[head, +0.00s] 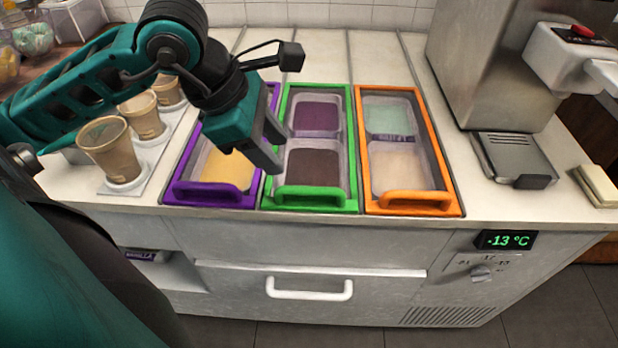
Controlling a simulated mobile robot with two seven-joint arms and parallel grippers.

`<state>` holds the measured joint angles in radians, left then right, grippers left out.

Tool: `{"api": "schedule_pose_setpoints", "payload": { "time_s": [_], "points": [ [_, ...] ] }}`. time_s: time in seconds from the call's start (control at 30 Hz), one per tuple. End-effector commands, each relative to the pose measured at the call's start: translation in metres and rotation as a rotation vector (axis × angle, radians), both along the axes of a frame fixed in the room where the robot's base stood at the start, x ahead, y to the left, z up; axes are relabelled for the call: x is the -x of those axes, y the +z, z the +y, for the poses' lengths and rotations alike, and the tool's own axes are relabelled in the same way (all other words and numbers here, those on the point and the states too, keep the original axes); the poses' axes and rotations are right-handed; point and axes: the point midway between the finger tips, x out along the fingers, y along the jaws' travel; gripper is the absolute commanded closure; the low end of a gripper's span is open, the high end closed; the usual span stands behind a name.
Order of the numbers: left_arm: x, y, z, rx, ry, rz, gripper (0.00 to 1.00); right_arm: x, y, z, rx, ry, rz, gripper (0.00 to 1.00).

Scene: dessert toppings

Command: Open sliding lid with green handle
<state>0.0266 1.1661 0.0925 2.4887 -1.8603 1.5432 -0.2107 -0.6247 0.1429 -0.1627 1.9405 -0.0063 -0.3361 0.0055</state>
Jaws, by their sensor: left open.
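The green-framed sliding lid (351,160) lies in the middle of the freezer top, with a clear pane. Its green handle (310,192) runs along the front edge. Through the pane I see a purple tub (317,115) behind a dark brown tub (312,168). My left gripper (276,155) is open and empty, pointing down over the border between the green and purple lids. It is behind and left of the green handle and appears apart from it. It hides part of the green frame's left side. My right gripper is not in view.
A purple-framed lid (215,195) is left of the green one, an orange-framed lid (412,203) right. Paper cups (107,150) stand in a holder at the left. A steel machine (495,65) stands at the right. The white counter behind the lids is clear.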

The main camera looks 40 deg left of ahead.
Motion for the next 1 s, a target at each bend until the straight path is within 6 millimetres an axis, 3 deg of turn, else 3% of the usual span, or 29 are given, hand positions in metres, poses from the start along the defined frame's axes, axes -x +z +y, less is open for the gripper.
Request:
{"api": "schedule_pose_setpoints", "payload": {
  "time_s": [0.5,0.7,1.0],
  "points": [
    [-0.033,-0.085,-0.023,0.007,0.0,0.002,0.57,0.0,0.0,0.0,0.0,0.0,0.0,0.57],
    [-0.039,-0.1,-0.027,0.005,-0.001,0.002,0.57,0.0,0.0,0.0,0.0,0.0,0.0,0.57],
    [-0.039,-0.101,-0.027,0.004,-0.002,0.001,0.57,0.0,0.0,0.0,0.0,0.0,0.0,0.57]
  ]
}}
